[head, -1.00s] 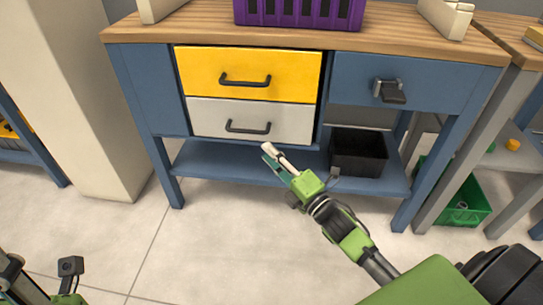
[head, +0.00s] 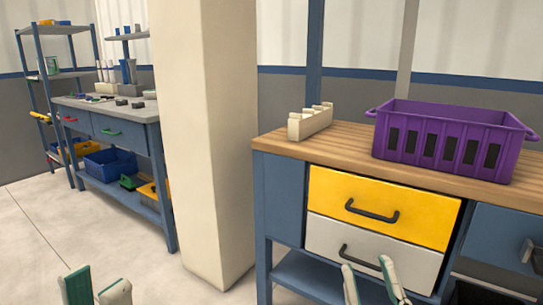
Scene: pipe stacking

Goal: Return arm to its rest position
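My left gripper (head: 98,282) shows at the bottom left of the head view, with only its green and white fingertips in frame. The fingers stand apart with nothing between them. My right gripper (head: 368,270) shows at the bottom, right of centre, in front of the workbench's light grey drawer. Its two fingertips are apart and empty. The rest of both arms is below the picture.
The wooden-topped workbench (head: 345,152) holds a purple crate (head: 455,112) and a cream slotted rack (head: 310,121). Its yellow drawer (head: 330,189) and grey drawer (head: 325,236) are closed. A cream pillar (head: 215,150) stands left of it. Open floor lies at the left.

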